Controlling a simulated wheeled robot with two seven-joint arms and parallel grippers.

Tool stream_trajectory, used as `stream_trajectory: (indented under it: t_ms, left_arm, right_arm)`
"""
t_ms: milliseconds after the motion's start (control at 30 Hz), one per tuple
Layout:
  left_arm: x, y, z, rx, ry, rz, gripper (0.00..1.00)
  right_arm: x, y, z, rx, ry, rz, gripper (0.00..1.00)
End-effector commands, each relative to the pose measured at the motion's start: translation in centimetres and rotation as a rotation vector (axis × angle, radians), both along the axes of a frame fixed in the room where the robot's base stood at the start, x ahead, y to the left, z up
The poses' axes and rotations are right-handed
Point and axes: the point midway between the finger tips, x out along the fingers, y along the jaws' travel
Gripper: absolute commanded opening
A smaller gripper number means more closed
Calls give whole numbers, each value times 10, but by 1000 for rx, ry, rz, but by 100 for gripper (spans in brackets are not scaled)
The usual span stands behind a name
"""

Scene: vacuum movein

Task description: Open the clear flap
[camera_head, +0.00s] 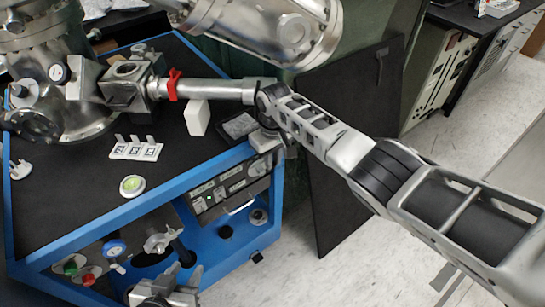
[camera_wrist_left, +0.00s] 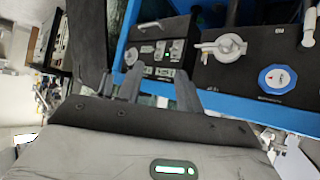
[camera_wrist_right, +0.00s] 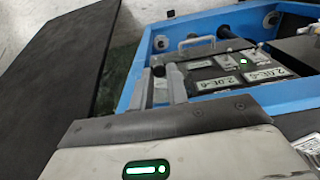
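I cannot clearly pick out a clear flap in any view. A white piece with several small upright tabs and labels (camera_head: 137,148) stands on the black top of the blue-framed cart (camera_head: 60,247). A round green button in a white ring (camera_head: 131,186) lies nearer the cart's front edge. My left gripper (camera_head: 178,285) is low in front of the cart; in the left wrist view its fingers (camera_wrist_left: 158,90) are apart and empty. My right arm reaches to the cart's right corner; in the right wrist view its fingers (camera_wrist_right: 160,85) are apart, beside the blue frame, with nothing visible between them.
A controller panel with a small green light (camera_head: 230,190) sits inside the cart. A blue knob (camera_head: 114,249) and a grey valve handle (camera_head: 163,240) are at its front. A steel vacuum chamber (camera_head: 60,75) stands on top. A dark upright panel (camera_head: 345,150) is right of the cart.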

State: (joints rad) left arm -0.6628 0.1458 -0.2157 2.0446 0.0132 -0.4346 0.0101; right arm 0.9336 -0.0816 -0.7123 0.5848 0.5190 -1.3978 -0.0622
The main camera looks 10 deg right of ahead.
Motion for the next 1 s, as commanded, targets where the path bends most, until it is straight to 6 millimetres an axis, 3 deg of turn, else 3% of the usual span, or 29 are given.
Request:
stream_trajectory:
  t_ms: [33,67,367,567,800,1000]
  left_arm:
    - [0,0,0,0,0,0,36]
    - [0,0,0,0,0,0,36]
    - [0,0,1,0,1,0,36]
    - [0,0,10,2,-1,0,36]
    - [-1,3,7,9,6,2,36]
    - [0,3,7,11,7,3,36]
  right_arm:
    - [-2,1,-2,2,5,1,29]
    - [-2,1,-2,1,5,1,37]
    - [-1,0,1,0,1,1,37]
    - [-1,-1,28,0,-1,1,37]
    - [-2,-1,63,1,0,1,37]
    - [-3,-1,74,-1,3,1,37]
